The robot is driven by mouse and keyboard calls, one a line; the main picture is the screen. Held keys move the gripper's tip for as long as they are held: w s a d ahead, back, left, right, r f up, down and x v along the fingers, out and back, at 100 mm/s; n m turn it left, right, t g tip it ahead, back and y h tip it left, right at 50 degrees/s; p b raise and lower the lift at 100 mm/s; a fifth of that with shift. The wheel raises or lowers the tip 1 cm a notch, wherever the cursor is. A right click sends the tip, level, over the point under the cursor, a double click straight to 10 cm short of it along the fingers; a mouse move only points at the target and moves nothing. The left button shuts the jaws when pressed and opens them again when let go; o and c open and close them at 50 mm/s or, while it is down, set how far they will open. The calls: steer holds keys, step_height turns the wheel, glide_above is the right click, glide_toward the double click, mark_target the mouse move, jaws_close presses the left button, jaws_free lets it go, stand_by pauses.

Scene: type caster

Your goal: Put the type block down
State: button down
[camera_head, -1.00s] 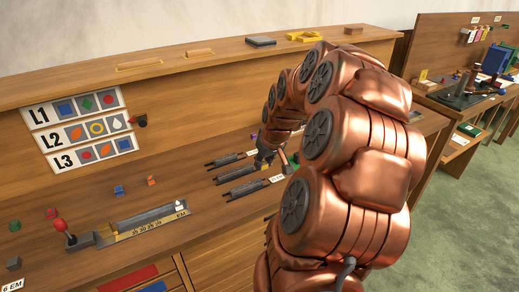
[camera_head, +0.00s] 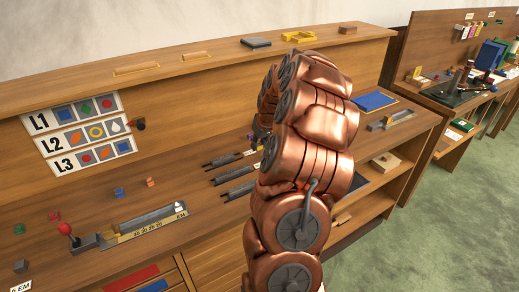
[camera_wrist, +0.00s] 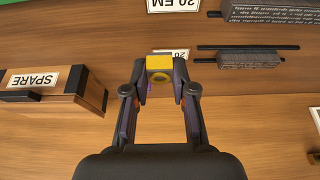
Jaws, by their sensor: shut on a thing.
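In the wrist view, my gripper (camera_wrist: 160,88) is shut on a small yellow type block (camera_wrist: 160,63), held between the fingertips. A dark ring-like mark shows on the block's near side. The wooden bench top (camera_wrist: 230,120) lies beyond it; I cannot tell whether the block touches it. In the head view my copper arm hides the gripper and the block.
The wrist view shows a wooden box labelled SPARE (camera_wrist: 45,88) at left, dark bars (camera_wrist: 250,60) with a grey type slug at right, and a "20 EM" label (camera_wrist: 173,4). In the head view, a composing stick (camera_head: 145,222), a red-knobbed lever (camera_head: 66,230) and a blue pad (camera_head: 374,101) are on the bench.

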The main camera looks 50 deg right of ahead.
mark_target(260, 148)
steer(key=shift+f+p, duration=0.9)
steer(key=shift+f, duration=0.9)
steer(key=shift+f, duration=0.15)
steer(key=c, duration=1.4)
jaws_free()
steer(key=shift+f, duration=0.1)
steer(key=o, duration=0.5)
steer(key=shift+c, duration=0.2)
steer(key=shift+r, duration=0.2)
